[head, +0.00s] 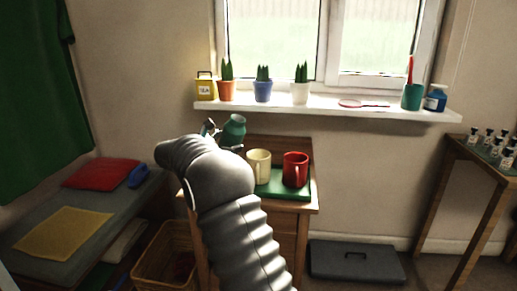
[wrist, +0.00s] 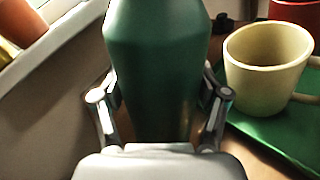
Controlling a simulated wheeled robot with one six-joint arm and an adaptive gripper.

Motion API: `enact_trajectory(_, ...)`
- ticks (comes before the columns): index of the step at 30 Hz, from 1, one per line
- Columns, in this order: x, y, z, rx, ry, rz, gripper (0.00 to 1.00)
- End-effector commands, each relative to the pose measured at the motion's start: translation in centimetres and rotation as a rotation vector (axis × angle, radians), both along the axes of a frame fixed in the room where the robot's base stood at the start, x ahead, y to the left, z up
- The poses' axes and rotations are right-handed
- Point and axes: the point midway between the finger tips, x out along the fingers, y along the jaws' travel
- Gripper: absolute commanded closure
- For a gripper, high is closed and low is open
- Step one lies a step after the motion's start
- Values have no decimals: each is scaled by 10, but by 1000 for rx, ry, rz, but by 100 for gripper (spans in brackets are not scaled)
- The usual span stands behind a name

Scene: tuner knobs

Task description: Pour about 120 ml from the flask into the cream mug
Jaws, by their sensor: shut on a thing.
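The green flask (head: 234,127) is in my gripper (head: 212,131), left of the mugs in the head view. In the wrist view the flask (wrist: 157,65) fills the middle, between the two fingers of my gripper (wrist: 159,105). Its mouth is out of the wrist view. The cream mug (head: 258,165) stands upright on a green tray (head: 268,192). The cream mug (wrist: 265,70) is right of the flask and apart from it in the wrist view, its opening facing up. No liquid shows in the part of its inside that I see.
A red mug (head: 295,169) stands on the tray, right of the cream mug. The tray lies on a small wooden cabinet (head: 299,206).

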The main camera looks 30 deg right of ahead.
Motion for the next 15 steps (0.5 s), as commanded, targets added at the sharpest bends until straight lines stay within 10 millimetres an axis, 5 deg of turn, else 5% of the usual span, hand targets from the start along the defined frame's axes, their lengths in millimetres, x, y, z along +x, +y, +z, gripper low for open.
enact_trajectory(15, 1, 1, 22, -187, 302, 1, 91)
